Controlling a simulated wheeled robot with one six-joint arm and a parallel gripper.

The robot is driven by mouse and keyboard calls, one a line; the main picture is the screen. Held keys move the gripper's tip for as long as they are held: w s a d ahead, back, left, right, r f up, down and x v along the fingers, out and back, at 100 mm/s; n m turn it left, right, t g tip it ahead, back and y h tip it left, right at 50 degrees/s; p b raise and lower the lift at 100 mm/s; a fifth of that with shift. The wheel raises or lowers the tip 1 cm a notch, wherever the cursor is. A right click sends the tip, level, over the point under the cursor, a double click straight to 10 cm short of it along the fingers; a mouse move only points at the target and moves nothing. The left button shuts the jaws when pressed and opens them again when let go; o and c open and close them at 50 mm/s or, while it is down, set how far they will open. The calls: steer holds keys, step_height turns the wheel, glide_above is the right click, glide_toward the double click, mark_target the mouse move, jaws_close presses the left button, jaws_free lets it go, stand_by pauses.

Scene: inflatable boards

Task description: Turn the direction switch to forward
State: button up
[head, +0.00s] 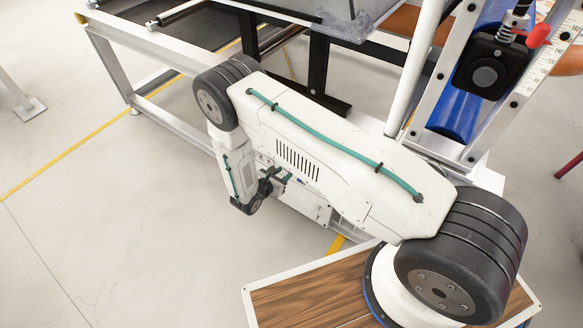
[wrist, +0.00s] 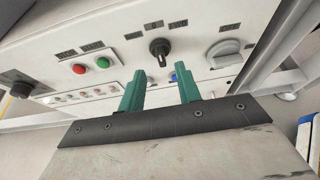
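In the wrist view a light control panel (wrist: 125,55) carries a black rotary switch (wrist: 159,48) near its top middle. The switch's handle points roughly downward in the picture. My gripper (wrist: 160,72) has two green fingers, spread apart with nothing between them. The fingertips lie just below the black switch in the picture, and I see no contact. In the head view my gripper (head: 284,178) is partly hidden beside my arm, near the machine's frame.
The panel also has a large grey knob (wrist: 225,50), a red button (wrist: 79,69), a green button (wrist: 103,63), a blue button (wrist: 173,78) and a black knob (wrist: 18,89). A metal frame bar (wrist: 282,42) runs along the right. Open floor (head: 90,210) lies left in the head view.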

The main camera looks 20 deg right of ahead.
steer(key=x, duration=0.7)
steer(key=shift+s, duration=0.1)
steer(key=c, duration=0.6)
